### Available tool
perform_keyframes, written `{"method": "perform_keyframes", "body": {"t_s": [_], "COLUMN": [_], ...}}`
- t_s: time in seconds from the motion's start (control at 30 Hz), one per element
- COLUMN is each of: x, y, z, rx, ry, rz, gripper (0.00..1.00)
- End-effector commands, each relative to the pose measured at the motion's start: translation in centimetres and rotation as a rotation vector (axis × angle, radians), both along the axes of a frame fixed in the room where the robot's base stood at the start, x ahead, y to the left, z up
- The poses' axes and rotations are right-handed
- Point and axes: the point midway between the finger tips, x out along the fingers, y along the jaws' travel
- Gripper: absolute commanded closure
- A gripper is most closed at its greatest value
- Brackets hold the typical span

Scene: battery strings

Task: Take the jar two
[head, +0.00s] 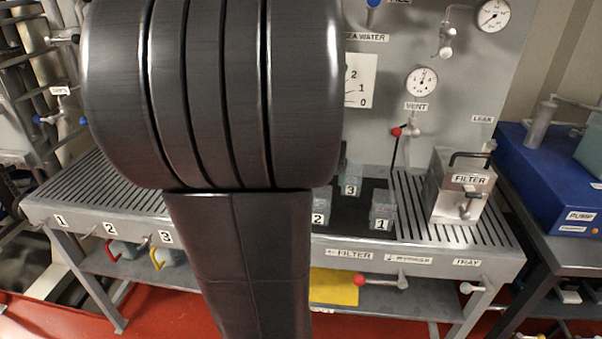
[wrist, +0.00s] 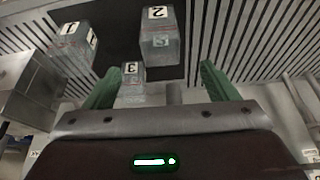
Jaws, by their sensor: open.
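Jar two (head: 322,206) is a clear, square jar with a white 2 label, standing on a black mat (head: 352,222); my arm partly hides it in the head view. In the wrist view jar two (wrist: 161,48) is upright beyond the fingertips, near the middle. My gripper (wrist: 161,78) is open and empty, its two green fingers apart. Jar three (wrist: 132,83) shows between the fingers in the picture, nearer the left one; I cannot tell its depth from them. Jar one (wrist: 74,42) stands to the left. My gripper is hidden in the head view.
Jar one (head: 383,212) and jar three (head: 350,180) stand close to jar two on the mat. A metal filter box (head: 461,190) is on the slatted bench (head: 411,200) at right. A red-knobbed lever (head: 396,133) rises behind the jars. The slatted bench at left is clear.

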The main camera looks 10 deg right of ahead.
Motion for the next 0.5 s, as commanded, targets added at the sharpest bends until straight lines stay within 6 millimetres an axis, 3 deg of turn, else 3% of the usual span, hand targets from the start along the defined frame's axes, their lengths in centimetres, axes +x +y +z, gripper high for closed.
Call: {"method": "perform_keyframes", "body": {"t_s": [0.3,0.5], "x": [2.0,2.8], "y": [-0.7,-1.0], "z": [-5.4,-7.5], "rx": [0.001,0.000], "ry": [0.006,0.003], "rz": [-0.001,0.000], "gripper": [0.20,0.20]}}
